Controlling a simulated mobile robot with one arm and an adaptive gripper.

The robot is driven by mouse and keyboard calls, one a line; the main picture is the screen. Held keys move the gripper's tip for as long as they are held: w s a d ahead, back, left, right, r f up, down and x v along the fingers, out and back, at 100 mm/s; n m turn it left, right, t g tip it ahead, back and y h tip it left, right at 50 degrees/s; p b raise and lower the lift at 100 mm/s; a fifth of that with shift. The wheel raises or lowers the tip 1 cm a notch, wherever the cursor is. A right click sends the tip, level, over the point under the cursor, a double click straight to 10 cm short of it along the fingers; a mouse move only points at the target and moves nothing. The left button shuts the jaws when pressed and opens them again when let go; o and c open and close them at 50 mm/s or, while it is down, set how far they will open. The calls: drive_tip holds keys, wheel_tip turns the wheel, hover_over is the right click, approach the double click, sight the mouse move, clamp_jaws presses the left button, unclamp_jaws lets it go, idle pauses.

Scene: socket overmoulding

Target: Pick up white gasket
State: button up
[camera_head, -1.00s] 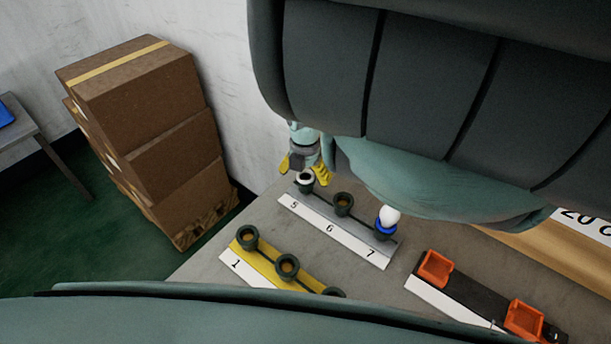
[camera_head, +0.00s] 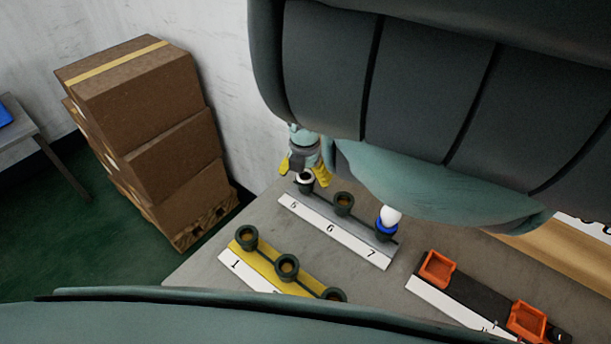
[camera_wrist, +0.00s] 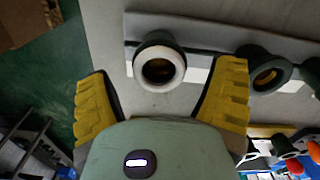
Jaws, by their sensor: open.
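The white gasket (camera_wrist: 160,68) is a ring on top of the dark holder at position 5. In the wrist view it lies ahead of and between my two yellow fingers. It also shows in the head view (camera_head: 304,177) at the far end of the numbered strip. My gripper (camera_wrist: 163,92) is open and empty, with one finger on each side of the gasket and apart from it. In the head view my gripper (camera_head: 306,173) is right above and behind holder 5. My arm hides part of the table behind it.
Holder 6 (camera_head: 343,201) is beside it, then holder 7 with a blue ring (camera_head: 385,227) and white rounded piece (camera_head: 391,215). A yellow strip (camera_head: 262,265) with dark holders and orange fixtures (camera_head: 437,268) stand nearer. Cardboard boxes (camera_head: 150,105) stand left of the table.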

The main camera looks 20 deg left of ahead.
drive_tip(key=shift+c, duration=0.3)
drive_tip(key=c, duration=0.8)
drive_tip(key=shift+r, duration=0.1)
